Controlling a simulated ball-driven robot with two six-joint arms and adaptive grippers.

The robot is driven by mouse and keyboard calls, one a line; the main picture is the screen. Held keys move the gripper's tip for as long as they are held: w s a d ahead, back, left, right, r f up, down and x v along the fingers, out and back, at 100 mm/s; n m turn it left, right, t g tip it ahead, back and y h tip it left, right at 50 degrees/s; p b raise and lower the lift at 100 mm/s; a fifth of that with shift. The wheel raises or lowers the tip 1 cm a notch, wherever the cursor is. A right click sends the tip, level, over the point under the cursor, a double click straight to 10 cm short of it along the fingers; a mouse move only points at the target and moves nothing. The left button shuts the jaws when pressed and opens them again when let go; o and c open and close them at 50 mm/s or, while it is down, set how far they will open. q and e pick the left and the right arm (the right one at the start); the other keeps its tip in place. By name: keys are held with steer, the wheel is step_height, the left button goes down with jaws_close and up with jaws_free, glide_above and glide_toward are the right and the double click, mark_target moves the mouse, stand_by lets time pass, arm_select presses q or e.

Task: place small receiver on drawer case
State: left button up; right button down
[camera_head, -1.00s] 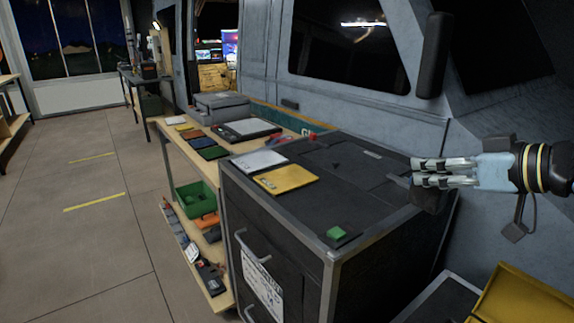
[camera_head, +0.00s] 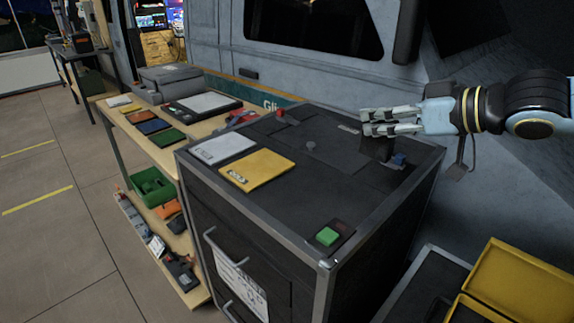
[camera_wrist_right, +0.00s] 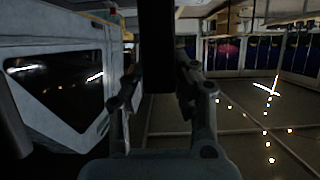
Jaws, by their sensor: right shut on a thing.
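The drawer case (camera_head: 300,259) is a black cabinet with metal edges in the head view. My right gripper (camera_head: 366,122) comes in from the right, over the back right part of its top. It is shut on a dark block, the small receiver (camera_head: 376,150), which hangs below the fingers. I cannot tell whether the receiver touches the top. In the right wrist view the receiver (camera_wrist_right: 156,45) is a dark upright shape between the fingers (camera_wrist_right: 157,80). My left gripper is not in view.
An open yellow box (camera_head: 520,280) stands at the lower right.

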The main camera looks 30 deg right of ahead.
steer(key=shift+w+a+f+b, duration=1.2)
steer(key=shift+w+f+b, duration=0.2)
steer(key=shift+f+b, duration=0.45)
steer(key=shift+w+a+f+b, duration=1.15)
steer(key=shift+w+f+b, duration=0.2)
steer(key=shift+f+b, duration=0.45)
steer(key=shift+w+a+f+b, duration=1.2)
steer(key=shift+w+f+b, duration=0.2)
steer(key=shift+f+b, duration=0.45)
steer(key=shift+f, duration=0.1)
steer(key=c, duration=1.1)
jaws_free()
steer(key=shift+o, duration=0.2)
